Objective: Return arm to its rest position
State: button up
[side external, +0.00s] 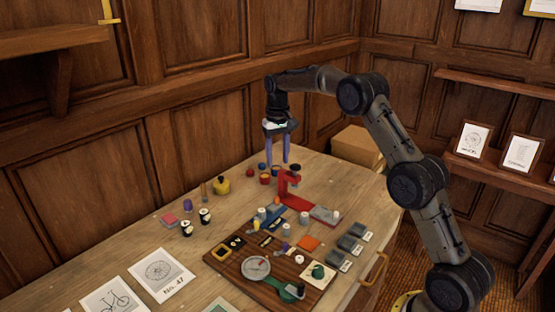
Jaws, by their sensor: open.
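My gripper (278,143) hangs from the bent arm above the far part of the wooden table (120,262). Its two purple-blue fingers point down and are apart, with nothing between them. Below and a little to the right of it stands a red press-like stand (288,184) with a dark top. The fingertips appear above the table surface; the exact gap cannot be told from this angle.
A brown board (232,268) holds a round dial, small pots and tools. Several small jars (205,215) stand to its left. Printed cards (160,272) lie at the front left. A cardboard box (357,147) sits behind the table's right side. Panelled walls stand close behind.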

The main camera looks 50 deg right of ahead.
jog(key=s+a+r+n+t, duration=0.1)
jog(key=s+a+r, duration=0.15)
jog(key=r, duration=0.45)
jog(key=s+a+r+t, duration=0.1)
jog(key=a+r, duration=0.3)
jog(key=r, duration=0.2)
jog(key=s+a+r+n+t, duration=0.1)
jog(key=s+a+r, duration=0.25)
jog(key=s, duration=0.25)
jog(key=s+a+r+t, duration=0.1)
jog(key=s+a+r, duration=0.2)
jog(key=s+r, duration=0.15)
jog(key=s+a+f+n+t, duration=0.1)
jog(key=s+a, duration=0.1)
jog(key=s, duration=0.5)
jog(key=s+a+n, duration=0.1)
jog(key=s+a, duration=0.1)
jog(key=s, duration=0.5)
jog(key=s+f+n, duration=0.1)
jog(key=s+f, duration=0.8)
jog(key=f, duration=0.2)
jog(key=shift+a+t, duration=0.3)
